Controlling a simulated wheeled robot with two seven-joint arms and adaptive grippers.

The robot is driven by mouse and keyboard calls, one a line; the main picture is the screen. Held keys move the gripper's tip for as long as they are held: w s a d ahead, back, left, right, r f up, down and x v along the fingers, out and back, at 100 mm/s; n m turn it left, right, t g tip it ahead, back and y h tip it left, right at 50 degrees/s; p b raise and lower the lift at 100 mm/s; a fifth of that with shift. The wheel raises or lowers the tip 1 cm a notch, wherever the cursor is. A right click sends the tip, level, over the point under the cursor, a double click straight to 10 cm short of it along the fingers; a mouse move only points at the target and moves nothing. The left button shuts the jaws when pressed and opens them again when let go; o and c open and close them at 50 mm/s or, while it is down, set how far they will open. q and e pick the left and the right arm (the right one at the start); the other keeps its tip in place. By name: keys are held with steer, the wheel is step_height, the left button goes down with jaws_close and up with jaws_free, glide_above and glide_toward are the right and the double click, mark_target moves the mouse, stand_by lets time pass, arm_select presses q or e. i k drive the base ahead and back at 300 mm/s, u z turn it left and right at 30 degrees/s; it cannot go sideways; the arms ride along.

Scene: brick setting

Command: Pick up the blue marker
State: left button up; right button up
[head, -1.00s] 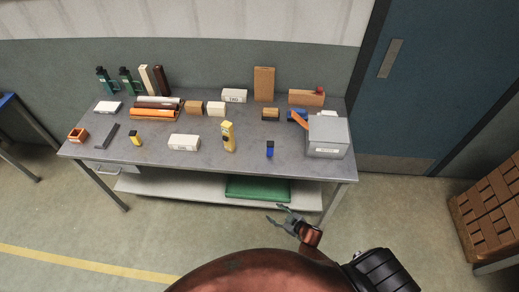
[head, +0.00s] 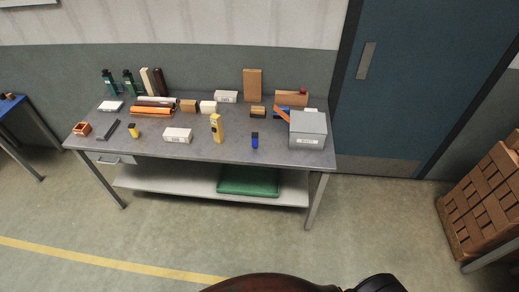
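The blue marker (head: 255,141) is a small blue item with a dark top. It stands on the grey workbench (head: 225,155) near the front edge, right of the centre. A yellow device (head: 216,128) stands to its left and a grey box (head: 307,130) is to its right. No gripper touches it. Neither of my grippers shows in the head view. Only part of my own arm shows at the bottom edge.
White boxes, wood blocks, orange and brown rolls (head: 152,110) and green bottles (head: 110,82) crowd the back and left of the bench. A green case (head: 248,181) lies on the lower shelf. Floor in front is clear.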

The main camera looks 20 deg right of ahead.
mark_target(255, 135)
steer(key=u, duration=0.15)
steer(key=i, duration=1.5)
steer(key=z, duration=1.3)
steer(key=i, duration=0.45)
steer(key=z, duration=0.4)
